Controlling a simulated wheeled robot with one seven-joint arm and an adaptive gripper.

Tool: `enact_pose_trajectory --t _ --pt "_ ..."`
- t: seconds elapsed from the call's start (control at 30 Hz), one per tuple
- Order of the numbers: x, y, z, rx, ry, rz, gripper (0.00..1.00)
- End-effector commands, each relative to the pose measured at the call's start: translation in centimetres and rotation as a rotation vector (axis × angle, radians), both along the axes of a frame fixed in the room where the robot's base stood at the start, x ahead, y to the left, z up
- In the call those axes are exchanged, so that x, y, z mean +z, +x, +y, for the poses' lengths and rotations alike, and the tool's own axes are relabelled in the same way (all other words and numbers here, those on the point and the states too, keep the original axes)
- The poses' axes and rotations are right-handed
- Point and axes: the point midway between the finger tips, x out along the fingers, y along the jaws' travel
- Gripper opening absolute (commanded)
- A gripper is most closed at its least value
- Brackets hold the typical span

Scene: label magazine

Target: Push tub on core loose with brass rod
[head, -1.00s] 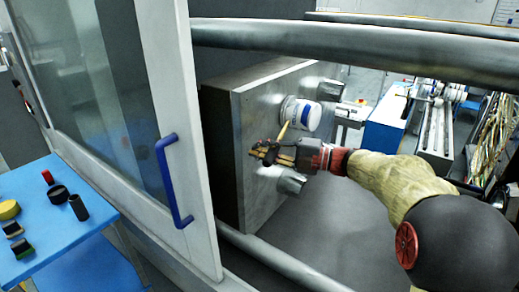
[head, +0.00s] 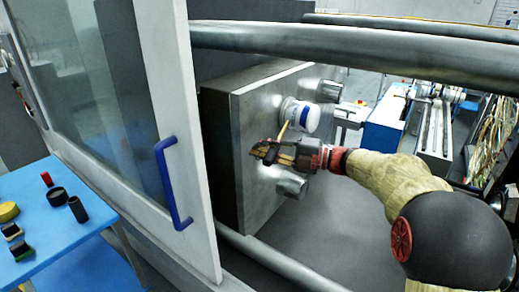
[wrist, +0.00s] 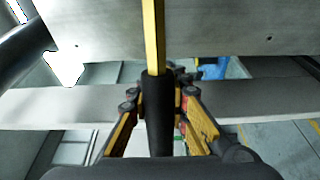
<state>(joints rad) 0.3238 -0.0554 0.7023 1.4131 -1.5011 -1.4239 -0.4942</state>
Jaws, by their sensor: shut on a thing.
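The white tub (head: 304,117) with a blue band sits at the upper part of the steel mould plate (head: 250,110). A strip of the metal core (head: 287,108) shows between the tub and the plate. My gripper (head: 268,152) is below and left of the tub, close to the plate face, shut on the dark handle of the brass rod (head: 282,132). The rod points up to the tub's plate-side edge; whether it touches is too small to tell. In the wrist view, the rod (wrist: 153,35) stands straight up from its black handle (wrist: 158,115). I cannot make out the tub there.
Metal posts (head: 290,185) and (head: 330,90) stick out of the plate near my gripper and the tub. Thick tie bars (head: 340,40) cross above. A guard door with a blue handle (head: 172,180) and a blue table (head: 45,225) with small items are at left.

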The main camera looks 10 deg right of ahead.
Motion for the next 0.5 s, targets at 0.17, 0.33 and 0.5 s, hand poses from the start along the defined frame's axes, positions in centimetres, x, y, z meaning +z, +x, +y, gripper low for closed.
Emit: enact_pose_trajectory --t 0.17,0.33,0.5 --pt "0.11 0.22 -0.12 0.0 0.0 -0.001 0.0" --pt "0.09 0.42 -0.23 0.0 0.0 -0.001 0.0" --pt "0.08 0.63 -0.34 0.0 0.0 -0.001 0.0"
